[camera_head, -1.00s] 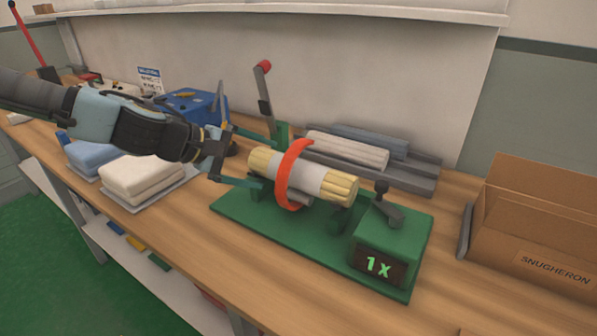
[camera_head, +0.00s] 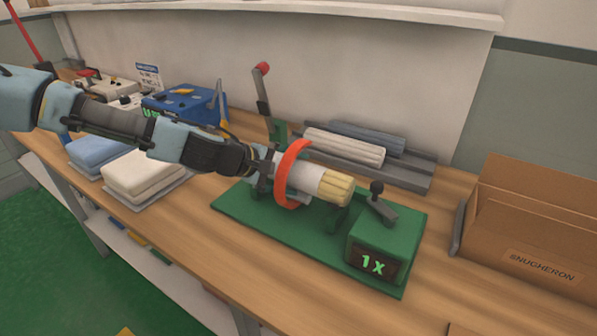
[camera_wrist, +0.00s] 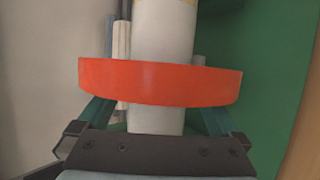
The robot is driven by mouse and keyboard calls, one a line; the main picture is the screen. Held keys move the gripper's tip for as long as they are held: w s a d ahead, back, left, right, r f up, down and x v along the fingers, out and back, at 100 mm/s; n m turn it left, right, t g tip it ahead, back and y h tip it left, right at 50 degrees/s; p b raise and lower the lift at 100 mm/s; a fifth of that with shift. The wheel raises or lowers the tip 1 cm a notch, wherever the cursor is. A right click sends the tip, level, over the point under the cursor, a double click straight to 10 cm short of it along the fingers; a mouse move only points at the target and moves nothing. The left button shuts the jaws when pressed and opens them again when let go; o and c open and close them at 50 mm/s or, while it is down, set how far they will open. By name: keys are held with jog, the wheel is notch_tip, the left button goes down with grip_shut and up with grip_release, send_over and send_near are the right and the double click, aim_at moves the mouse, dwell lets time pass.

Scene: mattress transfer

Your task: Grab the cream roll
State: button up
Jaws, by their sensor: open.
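The cream roll (camera_head: 335,187) lies on the green fixture (camera_head: 238,208), with a pale wrap (camera_head: 308,178) around its middle and an orange band (camera_head: 284,187) arching over it. My gripper (camera_head: 268,172) is at the roll's left end, which it hides. In the wrist view, the wrapped roll (camera_wrist: 162,35) runs up the middle, and the orange band (camera_wrist: 160,82) crosses in front. My gripper's open fingers (camera_wrist: 158,118) lie on either side of the roll, their tips partly hidden by the band. I cannot tell whether they touch the roll.
A grey rack with a white roll (camera_head: 345,147) and a grey-blue roll (camera_head: 368,138) stands behind the fixture. A lever with a red knob (camera_head: 262,69) rises at the back. An open cardboard box (camera_head: 530,225) is at right. Folded cream (camera_head: 142,172) and blue pads lie at left.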

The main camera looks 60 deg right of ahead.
jog(key=c, duration=1.4)
jog(key=shift+c, duration=0.8)
jog(key=shift+r, duration=0.15)
